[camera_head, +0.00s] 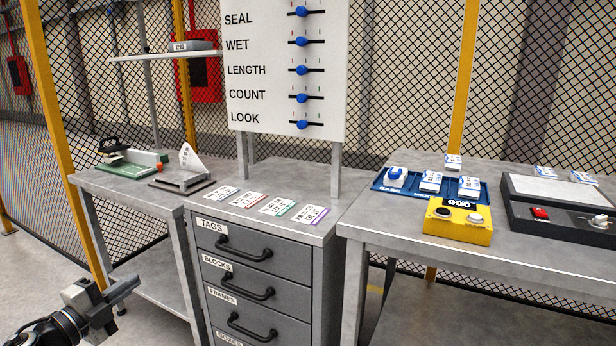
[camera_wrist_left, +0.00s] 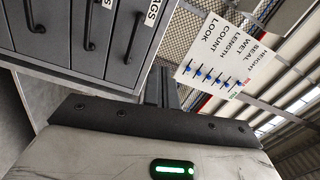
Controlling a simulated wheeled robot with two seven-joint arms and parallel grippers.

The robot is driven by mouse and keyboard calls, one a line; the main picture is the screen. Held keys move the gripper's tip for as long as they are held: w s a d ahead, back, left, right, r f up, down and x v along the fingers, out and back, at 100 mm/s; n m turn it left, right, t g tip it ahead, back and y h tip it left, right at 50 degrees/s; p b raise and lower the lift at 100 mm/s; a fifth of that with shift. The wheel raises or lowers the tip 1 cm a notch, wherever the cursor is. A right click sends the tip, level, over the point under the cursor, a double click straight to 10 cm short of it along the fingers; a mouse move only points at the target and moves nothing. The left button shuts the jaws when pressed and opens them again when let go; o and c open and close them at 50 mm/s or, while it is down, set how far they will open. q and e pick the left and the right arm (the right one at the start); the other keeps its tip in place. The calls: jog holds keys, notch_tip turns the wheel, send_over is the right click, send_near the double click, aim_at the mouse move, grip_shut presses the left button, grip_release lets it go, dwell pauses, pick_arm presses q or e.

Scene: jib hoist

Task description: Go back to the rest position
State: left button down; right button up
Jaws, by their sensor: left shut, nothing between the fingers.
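My left gripper (camera_head: 108,297) shows at the lower left of the head view, in front of the left bench and apart from everything. It is shut with nothing in it. In the left wrist view, its dark-edged pale housing with a green light fills the bottom, and the fingers cannot be made out. That view also shows the drawer cabinet (camera_wrist_left: 97,40) and the sign board (camera_wrist_left: 225,60), both tilted. My right gripper is in neither view.
The grey drawer cabinet (camera_head: 256,293) has its drawers shut and several cards (camera_head: 277,205) on top. The left bench (camera_head: 130,190) holds a green-based tool (camera_head: 130,162). The right bench (camera_head: 390,215) holds blue trays (camera_head: 411,190) and a yellow box (camera_head: 458,221). The floor at far left is clear.

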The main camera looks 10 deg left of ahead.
pick_arm(q)
jog(key=s+d+f+n+g+p, duration=0.2)
jog(key=s+d+n, duration=0.3)
jog(key=d, duration=0.6)
jog(key=s+d+f+n+g+p, duration=0.1)
jog(key=s+d+f+n, duration=0.3)
jog(key=d, duration=0.7)
jog(key=s+d+f+n+g+p, duration=0.2)
jog(key=s+d+n, duration=0.5)
jog(key=s+d, duration=0.4)
jog(key=shift+f+g+p, duration=0.35)
jog(key=shift+f+g, duration=0.35)
jog(key=shift+g, duration=0.3)
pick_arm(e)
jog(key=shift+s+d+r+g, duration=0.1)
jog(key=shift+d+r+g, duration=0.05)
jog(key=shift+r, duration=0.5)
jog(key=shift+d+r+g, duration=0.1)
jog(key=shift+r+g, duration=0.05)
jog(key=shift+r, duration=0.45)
